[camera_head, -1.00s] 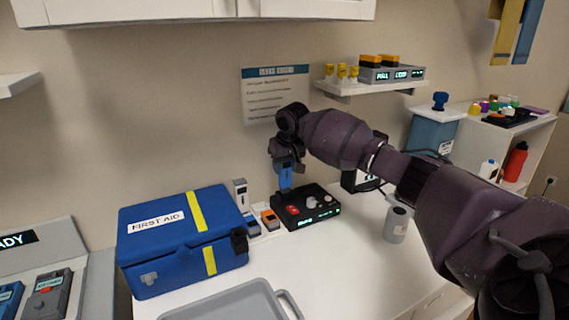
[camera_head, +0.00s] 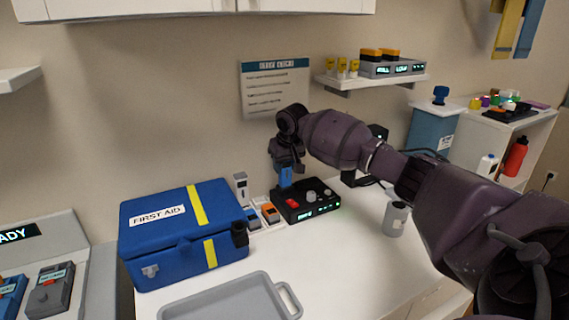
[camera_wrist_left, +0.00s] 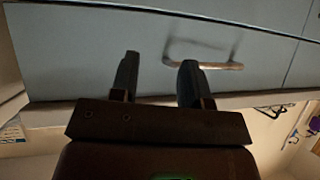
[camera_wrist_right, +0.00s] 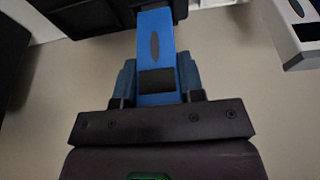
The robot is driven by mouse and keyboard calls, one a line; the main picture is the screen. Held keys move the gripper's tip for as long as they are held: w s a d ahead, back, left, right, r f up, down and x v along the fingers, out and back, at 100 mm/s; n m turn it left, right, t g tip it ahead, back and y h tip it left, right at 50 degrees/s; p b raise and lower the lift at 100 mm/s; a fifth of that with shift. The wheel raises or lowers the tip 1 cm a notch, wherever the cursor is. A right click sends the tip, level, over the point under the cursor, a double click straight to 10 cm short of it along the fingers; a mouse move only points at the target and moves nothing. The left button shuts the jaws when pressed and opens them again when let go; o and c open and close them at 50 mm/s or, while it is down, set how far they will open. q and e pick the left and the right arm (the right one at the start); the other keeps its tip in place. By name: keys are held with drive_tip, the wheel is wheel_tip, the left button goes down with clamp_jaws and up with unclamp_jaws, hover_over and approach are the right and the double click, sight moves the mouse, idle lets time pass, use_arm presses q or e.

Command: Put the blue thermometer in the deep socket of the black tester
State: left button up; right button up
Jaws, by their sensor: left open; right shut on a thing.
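The blue thermometer (camera_head: 286,177) is held upright by my right gripper (camera_head: 286,163), low over the left rear part of the black tester (camera_head: 306,212). The head view does not show clearly whether its lower end is inside a socket. In the right wrist view the thermometer (camera_wrist_right: 156,45) runs away from the fingers (camera_wrist_right: 157,82), and its far end meets a dark body. The tester has a red button, grey knobs and a lit green display. My left gripper (camera_wrist_left: 158,82) is open and empty in front of a drawer front with a handle, and is out of the head view.
A blue first aid box (camera_head: 185,232) stands left of the tester, with a holder of small devices (camera_head: 265,213) between them. A grey tray (camera_head: 230,300) lies in front. A grey canister (camera_head: 396,218) stands to the right. The counter (camera_head: 345,265) between is clear.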

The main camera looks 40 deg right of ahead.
drive_tip(key=o, duration=1)
use_arm(q)
drive_tip(key=shift+a, duration=0.1)
use_arm(e)
drive_tip(key=p+v, duration=0.1)
drive_tip(key=v, duration=0.3)
drive_tip(key=shift+r, duration=0.1)
use_arm(q)
drive_tip(key=shift+s+a+f+p, duration=0.1)
drive_tip(key=shift+s+f+p, duration=0.2)
drive_tip(key=shift+s, duration=0.25)
drive_tip(key=shift+s+a+f+p, duration=0.15)
drive_tip(key=shift+s+p, duration=0.1)
drive_tip(key=shift+s, duration=0.25)
use_arm(e)
drive_tip(key=v, duration=0.6)
drive_tip(key=shift+s+r, duration=0.15)
drive_tip(key=shift+r, duration=0.15)
